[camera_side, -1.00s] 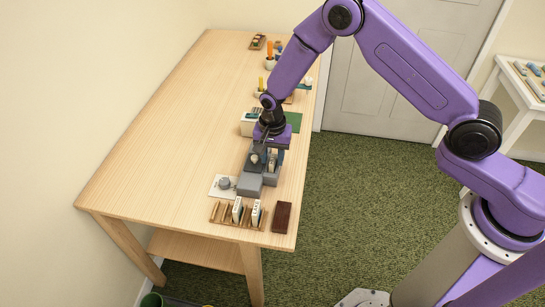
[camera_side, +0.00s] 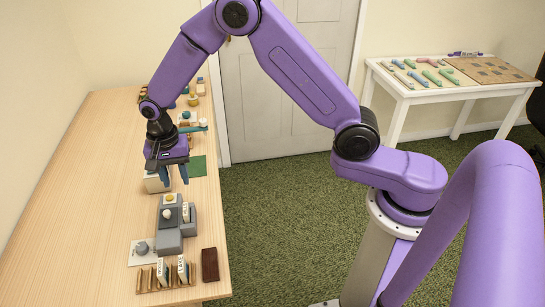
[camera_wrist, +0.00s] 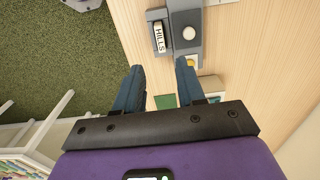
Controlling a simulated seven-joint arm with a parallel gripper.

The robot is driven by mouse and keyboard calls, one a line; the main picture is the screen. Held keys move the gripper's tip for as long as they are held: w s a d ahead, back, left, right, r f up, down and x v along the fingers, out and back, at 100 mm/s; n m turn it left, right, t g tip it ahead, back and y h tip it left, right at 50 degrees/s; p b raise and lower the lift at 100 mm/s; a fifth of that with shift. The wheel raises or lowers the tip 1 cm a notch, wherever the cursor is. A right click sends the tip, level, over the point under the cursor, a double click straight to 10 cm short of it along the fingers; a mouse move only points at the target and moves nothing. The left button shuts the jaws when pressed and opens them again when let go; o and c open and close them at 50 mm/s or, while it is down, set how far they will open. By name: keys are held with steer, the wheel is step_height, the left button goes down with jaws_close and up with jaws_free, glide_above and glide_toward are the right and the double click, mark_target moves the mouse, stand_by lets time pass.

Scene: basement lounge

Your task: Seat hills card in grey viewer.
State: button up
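The hills card (camera_wrist: 159,37), white with "HILLS" on its face, stands in the grey viewer (camera_wrist: 184,20) beside the viewer's pale round knob. In the side view the card (camera_side: 186,211) stands upright at the right of the grey viewer (camera_side: 170,241). How deep it sits in the slot I cannot tell. My gripper (camera_wrist: 159,66) is open and empty, its two blue fingers apart. In the side view my gripper (camera_side: 175,175) hangs above the table, behind the viewer and clear of the card.
A wooden rack (camera_side: 146,281) with two upright cards stands in front of the viewer. A dark brown block (camera_side: 209,264) lies right of it. A white plate with a grey knob (camera_side: 142,247) is at left. A green mat (camera_side: 198,166) lies behind. The table's left side is clear.

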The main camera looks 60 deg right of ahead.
steer(key=s+r+n, duration=0.5)
steer(key=s+r, duration=0.1)
steer(key=s, duration=0.1)
steer(key=s+d+r+n, duration=0.2)
steer(key=s+d+n, duration=0.2)
steer(key=s, duration=0.5)
steer(key=s+d+r+n, duration=0.2)
steer(key=s+d+n, duration=0.2)
steer(key=s+n, duration=0.3)
steer(key=s+d+r+n, duration=0.3)
steer(key=s+d+n, duration=0.2)
steer(key=s, duration=0.5)
steer(key=shift+s+n, duration=0.3)
steer(key=shift+s, duration=0.05)
